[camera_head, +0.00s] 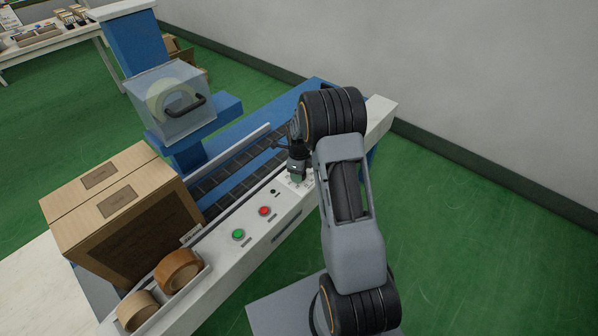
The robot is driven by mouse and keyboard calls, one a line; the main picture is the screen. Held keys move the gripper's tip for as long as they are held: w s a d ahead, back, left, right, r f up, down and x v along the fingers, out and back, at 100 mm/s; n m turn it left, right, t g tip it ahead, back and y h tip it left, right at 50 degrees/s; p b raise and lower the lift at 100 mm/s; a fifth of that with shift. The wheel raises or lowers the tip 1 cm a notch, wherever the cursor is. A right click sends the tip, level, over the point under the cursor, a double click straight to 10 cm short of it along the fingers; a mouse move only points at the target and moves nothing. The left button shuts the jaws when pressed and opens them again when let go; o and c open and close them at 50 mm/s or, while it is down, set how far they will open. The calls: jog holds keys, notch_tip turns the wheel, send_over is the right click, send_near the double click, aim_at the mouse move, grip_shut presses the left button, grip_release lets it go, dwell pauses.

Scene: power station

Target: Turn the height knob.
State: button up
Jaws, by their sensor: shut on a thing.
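My gripper (297,168) points down at the far part of the machine's white control panel (285,222). It is shut on the height knob (297,178). The knob is dark, small and mostly hidden by the gripper, so its setting cannot be read. Dial markings on the panel show faintly around it.
A red button (264,211), a green button (238,234) and a small black control (273,191) sit nearer on the panel. Two tape rolls (178,270) lie in a tray.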

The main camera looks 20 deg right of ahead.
jog(key=shift+d, duration=0.1)
jog(key=o, duration=0.9)
jog(key=shift+o, duration=0.2)
notch_tip(320, 180, up, 14)
jog(key=p, duration=0.2)
jog(key=shift+f, duration=0.1)
